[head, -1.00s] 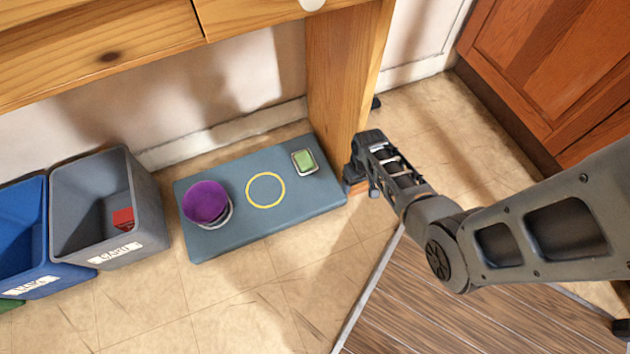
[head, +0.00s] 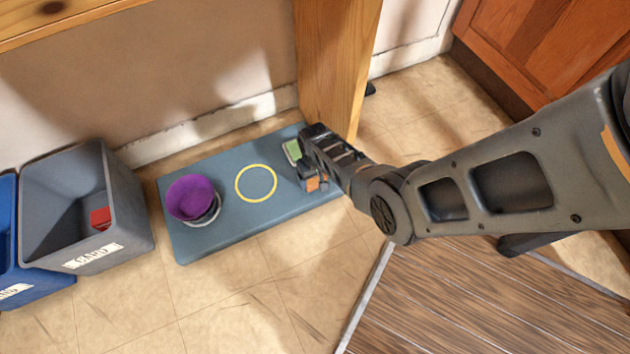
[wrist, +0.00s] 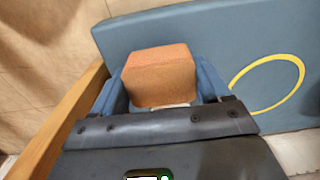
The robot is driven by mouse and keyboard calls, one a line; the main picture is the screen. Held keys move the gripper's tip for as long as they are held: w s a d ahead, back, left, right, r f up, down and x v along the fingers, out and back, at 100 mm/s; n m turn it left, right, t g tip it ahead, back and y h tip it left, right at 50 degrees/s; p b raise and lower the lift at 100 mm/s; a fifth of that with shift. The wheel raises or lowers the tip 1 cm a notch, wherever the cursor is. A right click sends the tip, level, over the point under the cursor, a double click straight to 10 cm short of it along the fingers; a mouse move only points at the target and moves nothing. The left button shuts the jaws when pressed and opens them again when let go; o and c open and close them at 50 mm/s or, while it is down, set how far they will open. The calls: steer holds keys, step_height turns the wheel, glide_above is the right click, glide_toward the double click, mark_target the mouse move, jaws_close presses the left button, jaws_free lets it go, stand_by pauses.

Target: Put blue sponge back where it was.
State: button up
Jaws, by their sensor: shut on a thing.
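My gripper (head: 309,180) is over the right end of the blue-grey mat (head: 222,237). It is shut on an orange sponge-like block (head: 313,184). In the wrist view the orange block (wrist: 160,75) sits between my blue fingers (wrist: 161,92), with the mat (wrist: 200,40) beyond it. I cannot tell how far above the mat the block is. No blue sponge shows in any view. A yellow ring (head: 256,199) is marked on the mat, left of my gripper. It shows in the wrist view (wrist: 299,84) at the right.
A green sponge (head: 292,150) in a small holder is just behind my gripper, partly hidden by it. A purple bowl (head: 190,197) stands at the mat's left. A grey bin (head: 70,205) with a red thing inside is further left. A wooden leg (head: 338,75) rises behind.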

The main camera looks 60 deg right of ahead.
steer(key=shift+f+b, duration=0.35)
steer(key=shift+f, duration=0.65)
steer(key=shift+f, duration=0.2)
steer(key=o, duration=1.3)
step_height(320, 180, up, 12)
steer(key=p, duration=0.8)
steer(key=shift+r, duration=0.2)
steer(key=shift+s, duration=0.1)
